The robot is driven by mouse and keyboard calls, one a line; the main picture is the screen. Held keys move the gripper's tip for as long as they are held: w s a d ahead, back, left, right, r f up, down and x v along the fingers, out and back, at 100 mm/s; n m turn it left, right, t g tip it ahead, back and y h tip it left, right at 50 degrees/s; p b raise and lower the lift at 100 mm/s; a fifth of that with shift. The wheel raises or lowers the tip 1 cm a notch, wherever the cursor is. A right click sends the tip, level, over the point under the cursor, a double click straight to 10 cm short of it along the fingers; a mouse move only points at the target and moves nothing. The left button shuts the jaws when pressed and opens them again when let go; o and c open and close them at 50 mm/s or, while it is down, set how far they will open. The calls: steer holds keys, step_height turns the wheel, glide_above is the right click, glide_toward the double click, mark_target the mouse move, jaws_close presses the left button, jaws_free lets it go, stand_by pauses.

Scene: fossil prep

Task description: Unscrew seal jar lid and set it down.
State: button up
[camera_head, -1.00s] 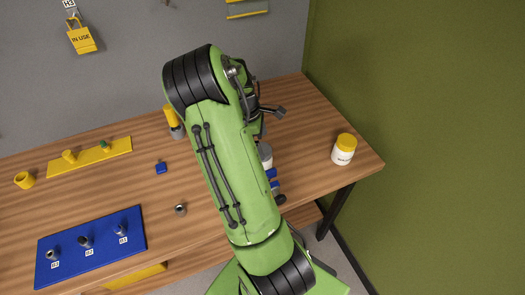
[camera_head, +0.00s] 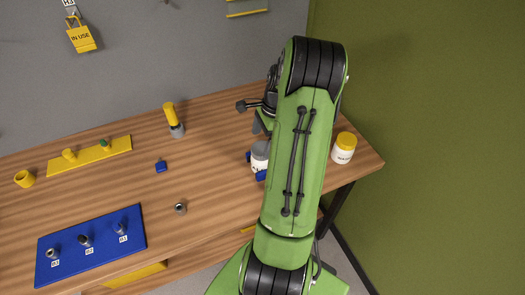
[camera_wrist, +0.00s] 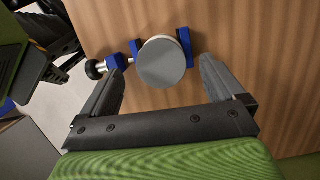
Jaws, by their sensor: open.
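A white jar (camera_head: 259,166) with a grey lid (camera_head: 261,149) stands on the bench, held in a blue clamp (camera_head: 261,177); my arm covers part of it. In the wrist view the round grey lid (camera_wrist: 162,62) lies between the fingertips of my open gripper (camera_wrist: 162,72), with a gap on each side. The blue clamp jaws (camera_wrist: 185,47) flank the jar. How high the fingers are above the lid I cannot tell. A second white jar (camera_head: 343,156) with a yellow lid (camera_head: 346,140) stands to the right. Neither jar label is readable.
A blue mat (camera_head: 75,267) with several small metal parts lies front left. Behind it are a yellow strip (camera_head: 90,157), a yellow cup (camera_head: 24,179), a blue block (camera_head: 161,167) and a yellow-topped tool (camera_head: 172,118). The green wall (camera_head: 430,130) bounds the right. The bench's middle is mostly clear.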

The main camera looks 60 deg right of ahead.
mark_target(262, 148)
steer(key=shift+m, duration=0.4)
steer(key=shift+f+b, duration=1.1)
steer(key=shift+f, duration=0.8)
steer(key=shift+r, duration=0.15)
steer(key=shift+c, duration=0.9)
jaws_close()
steer(key=shift+r+p, duration=0.1)
steer(key=shift+p, duration=0.2)
steer(key=n, duration=0.4)
steer(key=shift+w+n+g, duration=0.15)
steer(key=shift+n+g, duration=0.15)
steer(key=shift+g, duration=0.1)
steer(key=shift+n, duration=0.7)
